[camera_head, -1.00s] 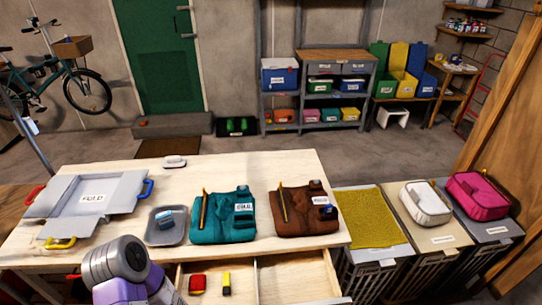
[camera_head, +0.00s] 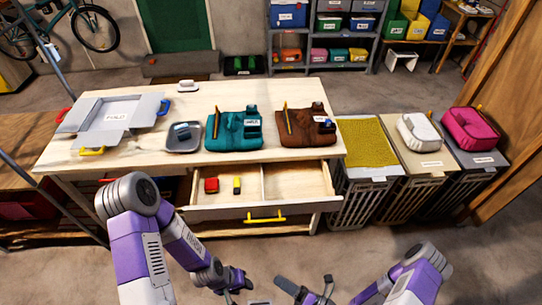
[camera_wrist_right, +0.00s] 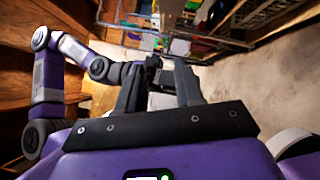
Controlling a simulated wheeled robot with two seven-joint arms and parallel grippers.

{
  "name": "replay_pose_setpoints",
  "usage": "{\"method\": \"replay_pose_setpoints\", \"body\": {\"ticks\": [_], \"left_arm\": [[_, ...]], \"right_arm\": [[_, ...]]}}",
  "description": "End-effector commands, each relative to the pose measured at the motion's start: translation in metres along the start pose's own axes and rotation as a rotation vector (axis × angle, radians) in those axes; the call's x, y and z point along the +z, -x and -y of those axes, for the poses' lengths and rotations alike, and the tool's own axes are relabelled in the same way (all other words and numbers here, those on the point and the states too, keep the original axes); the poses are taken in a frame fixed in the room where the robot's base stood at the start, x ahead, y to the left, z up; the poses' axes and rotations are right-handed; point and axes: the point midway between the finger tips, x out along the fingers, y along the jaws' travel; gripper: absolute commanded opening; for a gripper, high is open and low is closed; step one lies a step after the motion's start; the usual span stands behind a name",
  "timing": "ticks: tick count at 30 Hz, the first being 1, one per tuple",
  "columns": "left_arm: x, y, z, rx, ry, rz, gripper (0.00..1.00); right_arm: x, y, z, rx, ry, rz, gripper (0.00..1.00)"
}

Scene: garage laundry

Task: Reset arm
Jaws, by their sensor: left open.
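My left gripper (camera_head: 238,287) hangs in front of the open drawer, near the bottom of the head view, with its jaws small and dark. It is open and nothing shows in it. My right gripper (camera_head: 306,288) is to its right, low in front of the table. Its two fingers stand apart with nothing between them. The right wrist view also shows the right gripper (camera_wrist_right: 160,78) open and empty, with my left arm beyond it. Both grippers are clear of the table and drawer.
The table's drawer (camera_head: 240,209) is pulled out, holding a red item (camera_head: 211,185) and a yellow item (camera_head: 237,185). Teal clothing (camera_head: 228,133), brown clothing (camera_head: 300,138), a grey tray (camera_head: 183,146) and a folding board (camera_head: 90,122) lie on top. Hampers (camera_head: 372,188) stand at right.

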Motion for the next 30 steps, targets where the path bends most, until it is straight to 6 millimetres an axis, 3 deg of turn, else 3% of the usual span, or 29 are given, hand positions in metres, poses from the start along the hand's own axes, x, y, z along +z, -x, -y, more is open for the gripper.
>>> {"method": "replay_pose_setpoints", "body": {"ticks": [8,17,19,23,27,30], "left_arm": [[-0.001,-0.012,0.004,0.000,0.000,-0.001,0.43],[-0.002,-0.028,0.010,0.000,0.000,-0.001,0.43],[-0.002,-0.029,0.011,0.000,0.000,-0.001,0.43],[-0.002,-0.024,0.009,0.000,0.000,-0.001,0.43],[-0.001,-0.019,0.007,0.000,0.000,-0.001,0.43],[-0.001,-0.014,0.005,0.000,0.000,-0.001,0.43]], "right_arm": [[0.011,0.015,-0.003,0.020,0.346,-0.225,0.36],[0.034,0.031,-0.018,0.121,0.895,-0.537,0.36],[0.028,0.037,-0.024,0.185,1.030,-0.662,0.36],[-0.003,0.058,-0.025,0.324,1.168,-0.932,0.36],[-0.027,0.086,-0.015,0.465,1.306,-1.204,0.36],[-0.030,0.103,-0.001,0.574,1.458,-1.406,0.36]]}}
